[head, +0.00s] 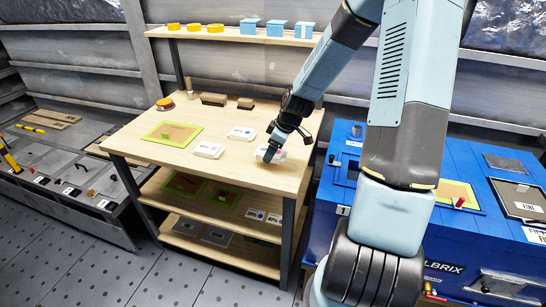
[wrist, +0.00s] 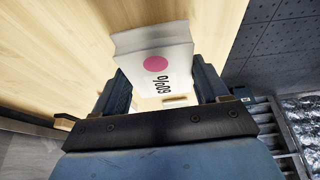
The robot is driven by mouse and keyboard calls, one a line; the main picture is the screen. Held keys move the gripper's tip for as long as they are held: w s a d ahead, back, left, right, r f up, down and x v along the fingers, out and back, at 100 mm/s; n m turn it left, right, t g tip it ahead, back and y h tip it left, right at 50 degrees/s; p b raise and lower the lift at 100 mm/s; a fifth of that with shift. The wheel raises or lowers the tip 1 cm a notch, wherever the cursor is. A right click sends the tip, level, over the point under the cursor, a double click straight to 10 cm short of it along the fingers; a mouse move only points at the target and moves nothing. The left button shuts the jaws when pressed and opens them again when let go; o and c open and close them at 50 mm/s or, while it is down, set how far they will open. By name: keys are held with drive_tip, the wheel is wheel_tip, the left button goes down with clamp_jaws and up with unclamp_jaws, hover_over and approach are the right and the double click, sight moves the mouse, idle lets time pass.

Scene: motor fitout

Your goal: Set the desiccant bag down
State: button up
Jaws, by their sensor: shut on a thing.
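My gripper (head: 268,150) is shut on a white desiccant bag (head: 272,155) at the right part of the wooden table top (head: 225,165). In the wrist view the bag (wrist: 152,50) sits between both fingers of my gripper (wrist: 163,80). It shows a pink dot and the print "60%". Its far end reaches out past the fingertips over bare wood. I cannot tell whether the bag touches the table. The arm hides part of the bag in the head view.
Two similar white packs, one nearer (head: 208,149) and one farther (head: 241,133), lie to the left. A green-edged mat (head: 172,133) lies further left. Brown blocks (head: 213,99) stand at the back. A blue bench (head: 330,190) is to the right.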

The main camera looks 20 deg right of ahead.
drive_tip(key=shift+w+a+f, duration=0.1)
drive_tip(key=shift+w+f, duration=0.1)
drive_tip(key=shift+f, duration=1.55)
drive_tip(key=shift+f, duration=0.1)
drive_tip(key=o, duration=1.2)
drive_tip(key=shift+o, duration=0.2)
